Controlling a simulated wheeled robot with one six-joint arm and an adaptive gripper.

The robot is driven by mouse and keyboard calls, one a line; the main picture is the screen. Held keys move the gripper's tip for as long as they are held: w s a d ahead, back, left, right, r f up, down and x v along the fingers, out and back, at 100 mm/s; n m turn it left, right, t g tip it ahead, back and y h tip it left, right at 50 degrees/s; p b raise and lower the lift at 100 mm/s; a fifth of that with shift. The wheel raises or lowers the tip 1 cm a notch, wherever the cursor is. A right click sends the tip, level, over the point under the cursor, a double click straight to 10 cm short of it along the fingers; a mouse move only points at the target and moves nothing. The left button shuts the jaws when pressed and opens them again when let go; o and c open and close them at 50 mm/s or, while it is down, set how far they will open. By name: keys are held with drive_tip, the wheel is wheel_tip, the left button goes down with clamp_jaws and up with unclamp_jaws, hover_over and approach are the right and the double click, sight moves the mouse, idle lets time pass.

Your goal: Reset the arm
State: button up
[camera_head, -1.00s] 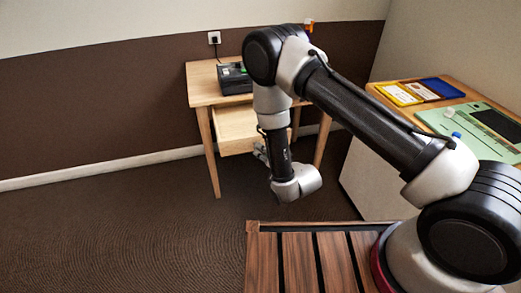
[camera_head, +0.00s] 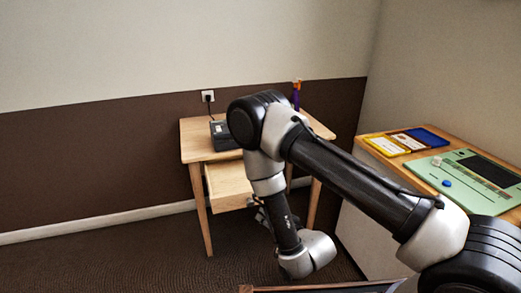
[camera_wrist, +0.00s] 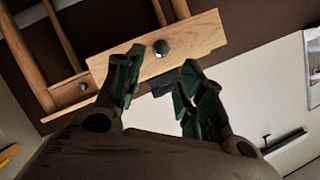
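My arm reaches across the head view from the right, bent at the elbow, with its wrist hanging low in front of a small wooden desk (camera_head: 197,146). My gripper (camera_wrist: 158,82) is open in the wrist view, its two dark green fingers apart with no object seen held between them. In the head view the gripper is mostly hidden behind my wrist. The desk's drawer (camera_head: 229,184) is pulled out. Its wooden front with a round knob (camera_wrist: 161,48) shows just beyond the fingertips in the wrist view; I cannot tell whether they touch.
A dark device (camera_head: 222,134) sits on the desk, partly behind my arm, below a wall socket (camera_head: 207,96). On the right, a wooden-topped cabinet (camera_head: 371,151) bears yellow and blue trays (camera_head: 387,146) (camera_head: 428,136) and a green board (camera_head: 452,181). Carpet left of the desk is clear.

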drive_tip(key=s+d+f+n+g+h, duration=0.25)
drive_tip(key=s+d+f+g, duration=0.2)
drive_tip(key=f, duration=0.55)
drive_tip(key=s+d+n+g+h, duration=0.2)
drive_tip(key=s+d+g+h, duration=0.2)
drive_tip(key=s+g, duration=0.25)
drive_tip(key=s+d+r+m+t, duration=0.1)
drive_tip(key=s+d+r, duration=0.3)
drive_tip(key=r, duration=1.2)
drive_tip(key=s+d+r+t, duration=0.1)
drive_tip(key=s+d+r, duration=0.3)
drive_tip(key=d+r, duration=0.7)
drive_tip(key=s+d+r+m+t, duration=0.1)
drive_tip(key=s+d+r, duration=0.3)
drive_tip(key=r, duration=1.9)
drive_tip(key=d, duration=0.4)
drive_tip(key=shift+s+m+h, duration=0.35)
drive_tip(key=shift+s, duration=0.05)
